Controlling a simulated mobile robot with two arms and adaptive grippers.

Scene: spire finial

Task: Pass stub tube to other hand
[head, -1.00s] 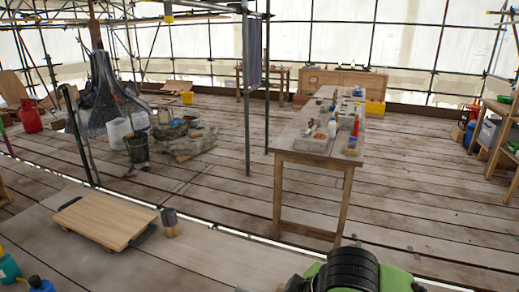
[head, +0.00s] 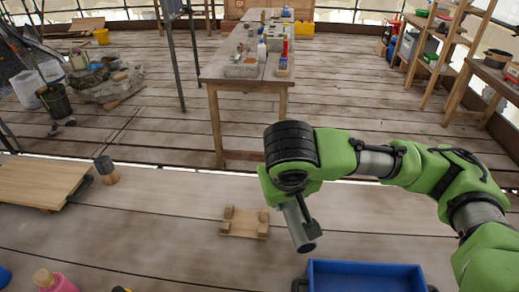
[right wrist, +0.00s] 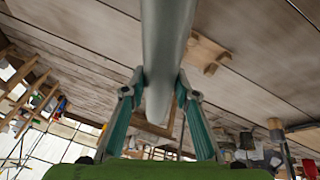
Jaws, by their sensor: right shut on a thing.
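The stub tube (head: 300,232) is a grey metal cylinder, tilted with its lower end toward the bottom of the head view. My right gripper (head: 296,206) is shut on it and holds it above the near plank surface. In the right wrist view the tube (right wrist: 167,40) runs up the picture between the two teal fingers of the gripper (right wrist: 160,84). The palm and fingers are partly hidden by the green wrist in the head view. My left gripper is not in view.
A small wooden cradle with pegs (head: 240,230) stands on the near planks, left of the tube. A blue tray (head: 365,264) is at the bottom edge. A wooden board (head: 38,184) and a dark-topped cup (head: 107,173) lie left. The surface between cup and cradle is clear.

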